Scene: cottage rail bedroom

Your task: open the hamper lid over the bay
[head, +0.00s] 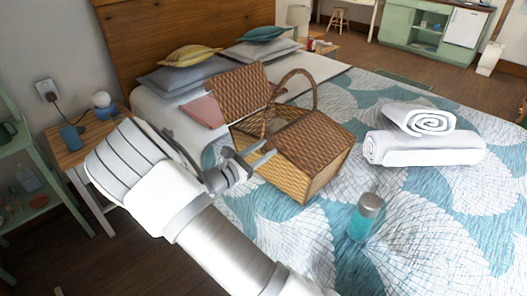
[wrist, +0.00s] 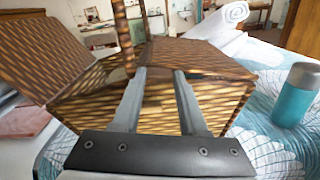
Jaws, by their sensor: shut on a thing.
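The wicker hamper (head: 285,178) stands on the bed with an arched handle (head: 313,85). Its left lid (head: 238,88) is raised and tilted back; it also shows in the wrist view (wrist: 55,58). Its right lid (head: 312,138) lies over the other half, sloping, and shows ahead of the fingers in the wrist view (wrist: 195,56). My gripper (head: 268,152) is at the hamper's near left side, its fingertips at the near edge of the right lid. In the wrist view the fingers (wrist: 160,73) are shut on that edge with a gap between them. Most of the inside is hidden.
A teal bottle (head: 364,217) stands on the bed right of the hamper. Rolled white towels (head: 425,148) lie further right. Pillows (head: 185,75) are behind. A bedside table (head: 92,133) with a lamp and a blue cup is at left.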

